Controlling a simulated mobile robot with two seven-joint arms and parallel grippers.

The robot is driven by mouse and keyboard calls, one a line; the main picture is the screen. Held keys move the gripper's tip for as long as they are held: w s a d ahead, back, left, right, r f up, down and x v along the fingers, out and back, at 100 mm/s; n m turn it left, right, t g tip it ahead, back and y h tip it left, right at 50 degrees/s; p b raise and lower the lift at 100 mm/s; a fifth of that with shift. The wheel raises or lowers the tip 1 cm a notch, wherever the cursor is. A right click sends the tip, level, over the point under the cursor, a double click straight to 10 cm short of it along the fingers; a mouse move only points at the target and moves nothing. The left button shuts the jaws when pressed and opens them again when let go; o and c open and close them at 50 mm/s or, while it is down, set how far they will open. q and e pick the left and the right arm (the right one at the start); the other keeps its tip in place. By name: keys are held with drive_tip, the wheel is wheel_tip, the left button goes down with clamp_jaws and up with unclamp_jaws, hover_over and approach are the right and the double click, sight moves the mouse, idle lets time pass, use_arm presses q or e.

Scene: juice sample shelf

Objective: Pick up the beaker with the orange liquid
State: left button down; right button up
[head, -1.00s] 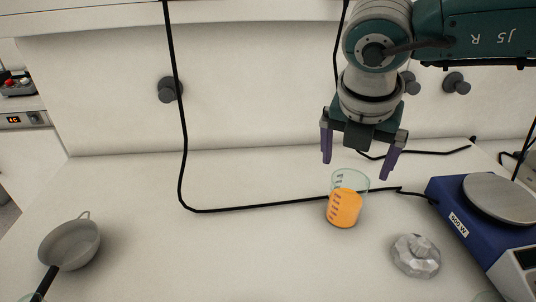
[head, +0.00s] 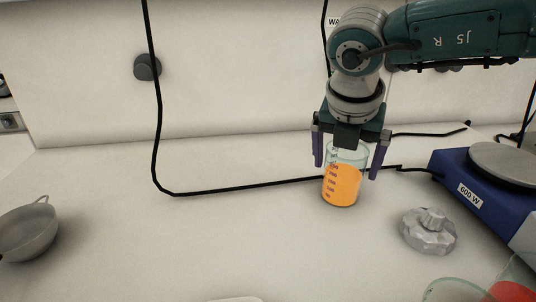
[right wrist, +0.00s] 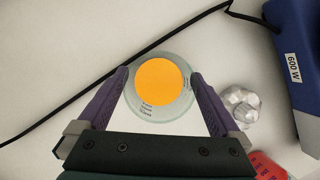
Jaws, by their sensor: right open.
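The beaker with orange liquid (head: 342,186) stands upright on the white table, a clear glass with markings on its side. It also shows from above in the right wrist view (right wrist: 160,82), between the fingers. My right gripper (head: 346,168) is open and points down over the beaker, with one purple finger on each side of it. In the right wrist view the right gripper's fingertips (right wrist: 159,72) reach along both sides of the rim; I cannot tell whether they touch it. My left gripper is not in view.
A blue hotplate (head: 462,187) marked 600 W stands at the right. A faceted grey lid-like object (head: 428,232) lies right of the beaker. A black cable (head: 240,187) runs behind the beaker. A grey pan (head: 28,232) is at the left. Glassware with red content (head: 512,292) shows at lower right.

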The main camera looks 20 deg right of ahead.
drive_tip(key=shift+r, duration=0.1)
drive_tip(key=c, duration=1.3)
drive_tip(key=shift+c, duration=0.7)
drive_tip(key=shift+r, duration=0.15)
